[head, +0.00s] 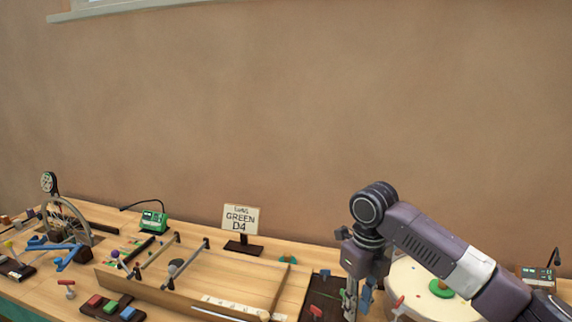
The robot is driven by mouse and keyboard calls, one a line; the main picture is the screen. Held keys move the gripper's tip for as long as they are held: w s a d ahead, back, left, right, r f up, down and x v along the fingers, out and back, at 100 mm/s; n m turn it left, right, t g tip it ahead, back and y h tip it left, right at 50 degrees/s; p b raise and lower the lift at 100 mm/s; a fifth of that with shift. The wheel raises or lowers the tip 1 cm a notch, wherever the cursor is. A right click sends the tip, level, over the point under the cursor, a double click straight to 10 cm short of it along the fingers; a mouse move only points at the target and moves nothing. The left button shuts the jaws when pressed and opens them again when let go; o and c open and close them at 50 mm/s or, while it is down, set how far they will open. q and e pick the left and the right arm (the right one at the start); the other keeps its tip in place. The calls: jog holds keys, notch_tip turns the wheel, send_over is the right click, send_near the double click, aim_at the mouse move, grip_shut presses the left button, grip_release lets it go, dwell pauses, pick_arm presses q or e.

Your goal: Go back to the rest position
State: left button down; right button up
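My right arm comes in from the lower right, and its gripper (357,300) points down over the dark panel (325,292), beside the round cream drum-like disc (432,290). A grey finger shows, with a blue part close beside it. I cannot tell whether the blue part is held or stands behind, nor how wide the fingers are apart. My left gripper is not in view. A sign (241,218) reading "GREEN D4" stands upright on a dark base behind the wooden frame (190,298).
The wooden table carries a green device (153,221), blue clamp-like pieces (66,254), a box with coloured buttons (112,308) and a wheel-like stand (68,220) at left. Another device (536,275) stands at the far right. The space above the table's left and middle is clear.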

jog(key=s+a+f+m+t+y, duration=0.1)
jog(key=s+a+f+m+y, duration=0.1)
jog(key=s+a+f+m, duration=0.55)
jog(key=s+a+f+m+y, duration=0.1)
jog(key=s+a+f+m, duration=0.3)
jog(key=s+f+m, duration=0.55)
jog(key=s+d+f+m+t+h, duration=0.1)
jog(key=s+d+f+m, duration=0.1)
jog(key=s+d+m, duration=0.75)
jog(key=s+d+f+m+t+h, duration=0.15)
jog(key=s+d+m, duration=0.35)
jog(key=m, duration=0.8)
notch_tip(320, 180, down, 26)
jog(key=s+d+g, duration=0.1)
jog(key=d+g, duration=0.1)
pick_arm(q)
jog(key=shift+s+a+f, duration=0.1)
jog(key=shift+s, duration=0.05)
pick_arm(e)
jog(key=s+d+f, duration=0.2)
jog(key=s+f, duration=1.4)
jog(key=s, duration=0.1)
jog(key=shift+d+f+g+h, duration=0.3)
jog(key=shift+g+h, duration=0.05)
